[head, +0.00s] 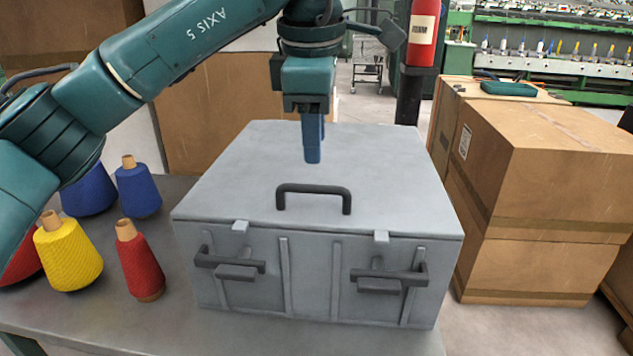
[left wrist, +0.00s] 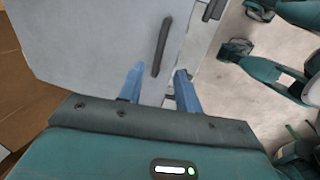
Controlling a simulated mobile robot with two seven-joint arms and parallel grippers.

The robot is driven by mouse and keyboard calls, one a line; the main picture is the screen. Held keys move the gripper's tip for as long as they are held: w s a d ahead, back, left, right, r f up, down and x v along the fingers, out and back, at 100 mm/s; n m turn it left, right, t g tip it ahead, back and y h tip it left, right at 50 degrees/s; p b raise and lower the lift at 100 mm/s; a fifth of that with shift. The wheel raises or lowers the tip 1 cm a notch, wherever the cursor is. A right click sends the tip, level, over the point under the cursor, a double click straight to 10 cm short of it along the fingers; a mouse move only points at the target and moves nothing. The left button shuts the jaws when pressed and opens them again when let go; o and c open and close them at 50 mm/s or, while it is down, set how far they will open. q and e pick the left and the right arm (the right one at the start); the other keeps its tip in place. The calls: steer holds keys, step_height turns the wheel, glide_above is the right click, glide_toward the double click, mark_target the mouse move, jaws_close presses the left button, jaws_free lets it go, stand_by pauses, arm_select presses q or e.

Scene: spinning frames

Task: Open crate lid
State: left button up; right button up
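A grey crate (head: 310,270) stands on the table with its lid (head: 240,180) down and shut. A dark bar handle (head: 313,190) is fixed on the lid near its front edge. My left gripper (head: 312,158) points down over the lid, behind the handle in the head view. In the left wrist view, the blue fingers of my left gripper (left wrist: 160,88) are spread with nothing between them. The handle (left wrist: 162,48) lies beyond the fingertips there, apart from them. My right gripper cannot be made out in either view.
Yarn cones stand on the table (head: 270,335) left of the crate: yellow (head: 68,255), red (head: 139,265) and blue (head: 138,192). Cardboard boxes (head: 545,170) are stacked at the right. A red extinguisher (head: 423,35) is behind. Two dark handles (head: 230,264) are on the crate's front.

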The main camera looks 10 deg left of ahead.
mark_target(316, 186)
arm_select(q)
steer(key=f, duration=0.2)
steer(key=w+f, duration=0.1)
steer(key=f, duration=0.1)
steer(key=f+b, duration=0.1)
steer(key=f, duration=0.2)
steer(key=shift+w, duration=0.25)
steer(key=shift+c, duration=0.4)
jaws_close()
